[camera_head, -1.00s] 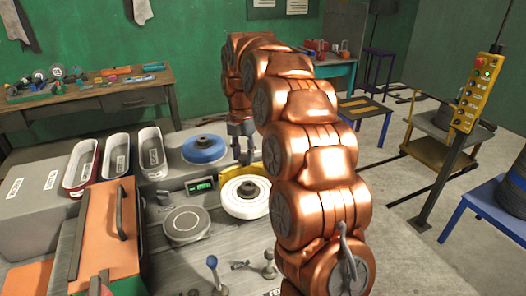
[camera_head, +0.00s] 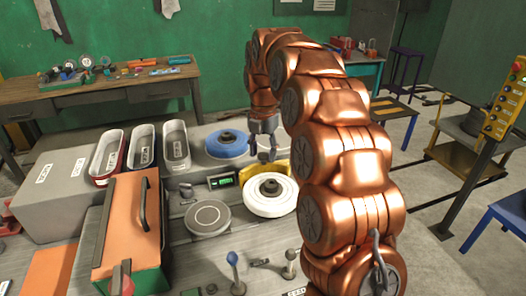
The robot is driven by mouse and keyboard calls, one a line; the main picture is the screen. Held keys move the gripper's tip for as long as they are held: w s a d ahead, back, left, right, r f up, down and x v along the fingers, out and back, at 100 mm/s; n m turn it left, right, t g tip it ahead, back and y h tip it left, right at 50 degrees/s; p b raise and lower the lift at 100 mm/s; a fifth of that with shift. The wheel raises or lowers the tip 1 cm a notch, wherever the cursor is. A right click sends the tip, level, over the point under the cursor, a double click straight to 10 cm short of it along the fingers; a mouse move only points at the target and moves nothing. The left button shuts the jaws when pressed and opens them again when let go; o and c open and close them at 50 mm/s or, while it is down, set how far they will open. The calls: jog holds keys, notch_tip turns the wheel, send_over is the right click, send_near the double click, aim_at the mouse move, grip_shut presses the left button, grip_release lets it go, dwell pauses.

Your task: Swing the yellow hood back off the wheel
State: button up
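The white wheel (camera_head: 270,199) with a dark hub lies flat on the grey bench. The yellow hood (camera_head: 247,173) shows as a yellow edge along the wheel's back and left side; part of it is hidden behind the wheel and my arm. My gripper (camera_head: 262,155) points down just behind and above the hood, between the white wheel and a blue wheel (camera_head: 227,144). Its fingers look apart, with nothing clearly held. Whether a finger touches the hood cannot be told.
A small green display (camera_head: 220,182) and a round grey disc (camera_head: 209,217) sit left of the wheel. Several white bins (camera_head: 175,147) and an orange-topped case (camera_head: 130,220) stand farther left. Levers (camera_head: 234,268) rise at the front. A yellow button post (camera_head: 507,100) stands at right.

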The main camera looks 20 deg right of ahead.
jog(key=shift+o, duration=0.4)
jog(key=shift+d+r, duration=0.1)
jog(key=shift+w+r, duration=0.1)
jog(key=shift+r, duration=3.55)
